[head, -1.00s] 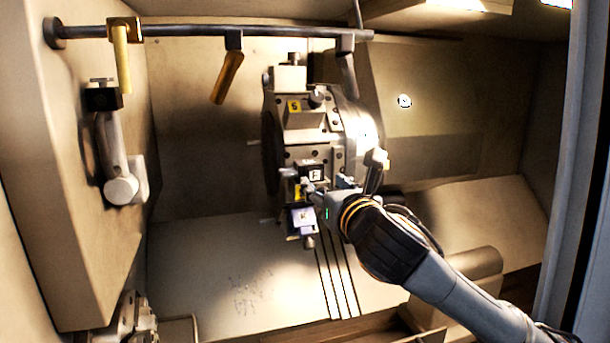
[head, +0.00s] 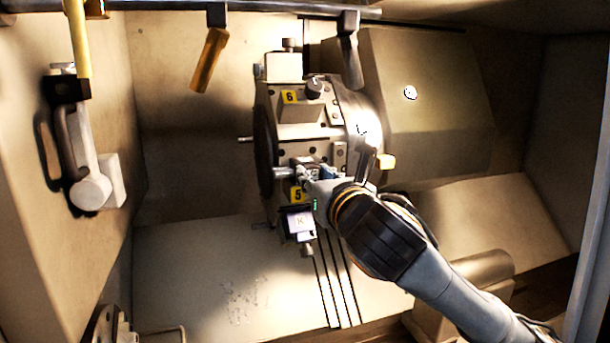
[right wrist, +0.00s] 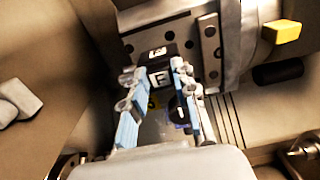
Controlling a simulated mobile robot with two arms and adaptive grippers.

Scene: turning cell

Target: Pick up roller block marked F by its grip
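The roller block marked F (right wrist: 160,77) is dark with white F labels and sits at the turret (right wrist: 210,50) in the right wrist view. In the head view my right gripper (head: 306,176) is at the turret (head: 300,133), just above the yellow 5 label, and largely hides the block. In the right wrist view the right gripper (right wrist: 155,80) has its fingers apart, one on each side of the block. I cannot tell whether either finger touches it. The grip itself is not clear. My left gripper is not in view.
A block with a pale, hard-to-read label (head: 299,221) hangs just below the right gripper. Above it is the station with the yellow 6 label (head: 290,97). A bar with an orange handle (head: 210,60) and a grey handle (head: 349,50) runs overhead. The sloped floor (head: 200,280) is clear.

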